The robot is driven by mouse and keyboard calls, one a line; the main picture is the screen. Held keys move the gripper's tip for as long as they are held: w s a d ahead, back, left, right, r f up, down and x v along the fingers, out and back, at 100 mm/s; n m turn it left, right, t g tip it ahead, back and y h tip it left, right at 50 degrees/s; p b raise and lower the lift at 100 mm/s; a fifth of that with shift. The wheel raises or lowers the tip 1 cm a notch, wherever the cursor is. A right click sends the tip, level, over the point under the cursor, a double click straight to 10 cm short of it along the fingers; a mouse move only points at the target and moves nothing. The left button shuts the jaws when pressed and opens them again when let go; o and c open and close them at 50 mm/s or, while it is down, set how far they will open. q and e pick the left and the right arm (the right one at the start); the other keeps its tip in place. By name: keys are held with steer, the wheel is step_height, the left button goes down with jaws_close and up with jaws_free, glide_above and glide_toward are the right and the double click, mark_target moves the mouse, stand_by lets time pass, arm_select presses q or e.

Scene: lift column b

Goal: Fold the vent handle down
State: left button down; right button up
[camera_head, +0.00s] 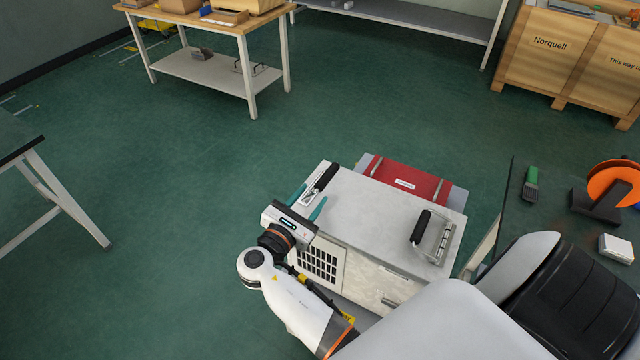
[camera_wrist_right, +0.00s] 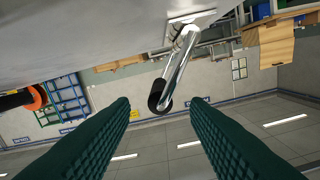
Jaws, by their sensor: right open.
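A pale grey cabinet (camera_head: 365,208) with a dark vent grille (camera_head: 319,265) stands low in front of me. A handle with a black grip (camera_head: 326,177) is mounted near its top left edge. In the right wrist view, the handle's chrome bar (camera_wrist_right: 180,55) stands out from its mounting plate on the cabinet and ends in a black grip (camera_wrist_right: 159,95). My right gripper (camera_head: 308,201) is open, its teal fingers pointing at this handle. In the wrist view the handle lies beyond the fingertips, roughly between them, apart from both. My left gripper is out of view.
A second handle with a black grip (camera_head: 421,227) sits on the cabinet's right side. A red case (camera_head: 408,181) lies behind the cabinet. A dark table at right holds a green brush (camera_head: 530,180) and an orange reel (camera_head: 612,185). The floor left of the cabinet is clear.

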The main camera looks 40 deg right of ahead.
steer(key=v, duration=0.5)
steer(key=shift+s+a+b, duration=0.1)
steer(key=shift+a+b, duration=0.05)
steer(key=shift+b, duration=0.15)
